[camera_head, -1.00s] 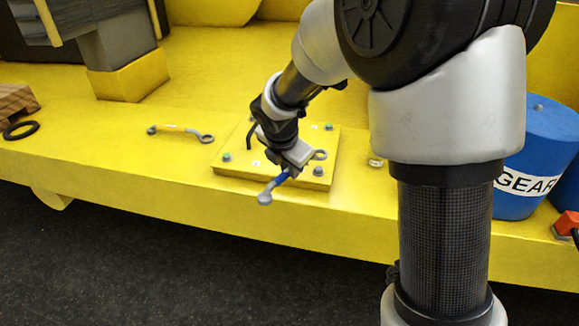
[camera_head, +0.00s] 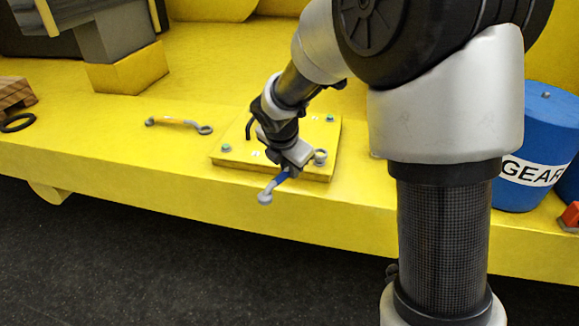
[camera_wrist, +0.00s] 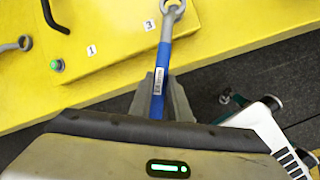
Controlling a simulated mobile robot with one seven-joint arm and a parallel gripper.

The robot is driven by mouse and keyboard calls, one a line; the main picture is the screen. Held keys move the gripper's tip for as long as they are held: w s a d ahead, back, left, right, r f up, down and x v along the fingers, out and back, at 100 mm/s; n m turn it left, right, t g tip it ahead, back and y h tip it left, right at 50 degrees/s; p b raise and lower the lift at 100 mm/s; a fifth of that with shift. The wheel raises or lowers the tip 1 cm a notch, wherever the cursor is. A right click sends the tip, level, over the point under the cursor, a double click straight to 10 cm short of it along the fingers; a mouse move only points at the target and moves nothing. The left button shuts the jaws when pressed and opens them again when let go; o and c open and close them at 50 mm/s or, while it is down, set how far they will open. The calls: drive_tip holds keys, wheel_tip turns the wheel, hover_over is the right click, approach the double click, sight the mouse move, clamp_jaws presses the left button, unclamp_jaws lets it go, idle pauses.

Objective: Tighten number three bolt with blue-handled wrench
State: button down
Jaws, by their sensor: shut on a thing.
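The blue-handled wrench (camera_head: 280,180) is in my gripper (camera_head: 287,170), which is shut on its blue handle. In the wrist view the blue handle (camera_wrist: 161,72) runs up from my gripper (camera_wrist: 160,100) to a grey ring end. The ring sits at the plate's front right corner, beside the "3" label (camera_wrist: 149,25), over the number three bolt's place. The ring hides most of that bolt, and I cannot tell whether it is seated around it. The yellow plate (camera_head: 232,163) has other green-topped bolts, including the number one bolt (camera_wrist: 57,65).
An orange-handled wrench (camera_head: 178,123) lies on the yellow surface left of the plate. A blue "GEAR" barrel (camera_head: 535,150) stands at the right. A black ring (camera_head: 18,122) lies at far left. The surface's front edge drops to dark floor.

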drive_tip(key=shift+f, duration=0.1)
drive_tip(key=shift+f+b, duration=0.75)
drive_tip(key=shift+f, duration=0.15)
drive_tip(key=shift+w+a, duration=0.1)
drive_tip(key=shift+w, duration=0.05)
idle(0.4)
drive_tip(key=shift+w+a+m, duration=0.2)
drive_tip(key=shift+m, duration=0.1)
idle(0.3)
drive_tip(key=shift+w+a+m+h+b, duration=0.3)
drive_tip(key=shift+w+m+b, duration=0.05)
drive_tip(key=shift+m, duration=0.05)
drive_tip(key=shift+w+a+m, duration=0.3)
drive_tip(key=shift+w, duration=0.05)
idle(0.6)
